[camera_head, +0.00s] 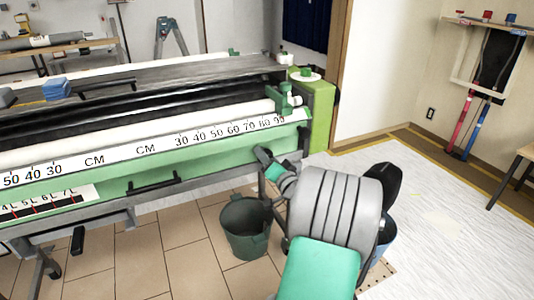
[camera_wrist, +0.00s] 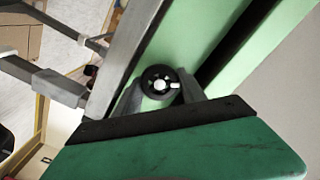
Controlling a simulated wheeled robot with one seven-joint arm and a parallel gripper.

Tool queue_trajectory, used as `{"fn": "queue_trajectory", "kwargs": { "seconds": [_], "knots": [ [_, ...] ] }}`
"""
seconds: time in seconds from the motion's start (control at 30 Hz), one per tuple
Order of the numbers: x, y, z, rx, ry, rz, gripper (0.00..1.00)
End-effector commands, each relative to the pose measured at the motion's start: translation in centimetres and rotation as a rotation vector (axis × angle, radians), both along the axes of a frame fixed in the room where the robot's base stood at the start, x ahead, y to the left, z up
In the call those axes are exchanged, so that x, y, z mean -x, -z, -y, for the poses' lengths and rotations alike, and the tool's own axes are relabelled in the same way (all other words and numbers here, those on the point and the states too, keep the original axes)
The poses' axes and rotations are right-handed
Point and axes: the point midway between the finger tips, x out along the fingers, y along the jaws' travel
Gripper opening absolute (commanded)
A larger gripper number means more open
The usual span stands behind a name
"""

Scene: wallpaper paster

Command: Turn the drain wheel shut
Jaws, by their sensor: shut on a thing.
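The drain wheel (camera_wrist: 159,80) is a small dark round knob with a pale centre and light spokes. In the wrist view it sits against the green side of the pasting machine (camera_wrist: 190,40). My gripper (camera_wrist: 161,90) has one grey finger on each side of the wheel and is shut on it. In the head view my gripper (camera_head: 262,155) is at the front right end of the pasting machine (camera_head: 220,165), below the ruler strip. The wheel cannot be made out there, hidden by my gripper and arm.
A dark green bucket (camera_head: 246,228) stands on the tiled floor below my gripper. A blue bucket (camera_head: 384,238) is partly hidden behind my arm. A metal machine leg (camera_wrist: 62,88) shows beside the wheel in the wrist view. The pale floor sheet (camera_head: 440,215) at right is mostly clear.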

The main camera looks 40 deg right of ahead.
Motion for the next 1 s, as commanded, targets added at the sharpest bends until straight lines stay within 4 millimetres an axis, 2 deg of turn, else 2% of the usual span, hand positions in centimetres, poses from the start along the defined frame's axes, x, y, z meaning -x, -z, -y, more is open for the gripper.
{"fn": "queue_trajectory", "kwargs": {
  "seconds": [0.5,0.7,1.0],
  "knots": [
    [0.04,-0.13,0.05,-0.425,0.001,0.123,0.08],
    [0.05,-0.02,0.08,-0.522,0.001,0.152,0.08],
    [0.05,0.11,0.09,-0.58,0.001,0.171,0.08]
  ]
}}
